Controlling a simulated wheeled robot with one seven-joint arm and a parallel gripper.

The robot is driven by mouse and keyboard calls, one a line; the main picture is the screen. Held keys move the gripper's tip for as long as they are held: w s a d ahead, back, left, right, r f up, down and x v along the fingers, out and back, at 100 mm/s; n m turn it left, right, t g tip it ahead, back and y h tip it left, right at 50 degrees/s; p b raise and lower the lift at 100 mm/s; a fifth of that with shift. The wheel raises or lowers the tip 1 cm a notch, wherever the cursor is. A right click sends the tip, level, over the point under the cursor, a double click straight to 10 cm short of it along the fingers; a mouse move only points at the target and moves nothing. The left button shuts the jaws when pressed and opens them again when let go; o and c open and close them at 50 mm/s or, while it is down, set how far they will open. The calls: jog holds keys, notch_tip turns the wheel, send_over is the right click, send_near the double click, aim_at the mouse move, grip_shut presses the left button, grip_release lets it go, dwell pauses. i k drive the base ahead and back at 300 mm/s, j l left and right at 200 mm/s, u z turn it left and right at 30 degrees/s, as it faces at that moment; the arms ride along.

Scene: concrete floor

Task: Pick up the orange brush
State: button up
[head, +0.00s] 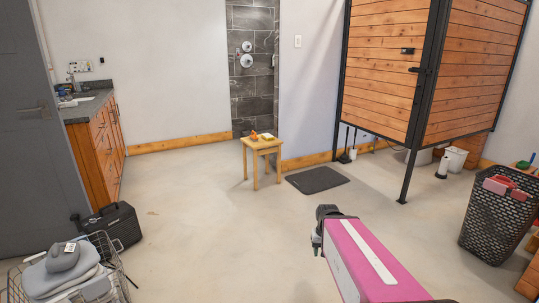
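A small orange object (254,135) sits on the top of a small wooden stool (264,144) in the middle distance. It may be the orange brush, but it is too small to make out its shape. A yellow object (267,137) lies right beside it on the stool. My pink arm reaches in from the bottom right, and its dark end (325,212) stands well short of the stool, lower and to the right in the picture.
A dark mat (317,179) lies right of the stool. A wooden stall (430,70) stands at the right, with a black basket (496,222) nearer. A black case (113,224) and a wire basket (118,267) are at the left. The floor before the stool is clear.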

aim_at(254, 137)
jog(key=i, duration=2)
jog(key=i+u, duration=0.1)
jog(key=i, duration=0.85)
jog(key=i+l, duration=0.2)
jog(key=i, duration=0.75)
jog(key=i+u, duration=0.25)
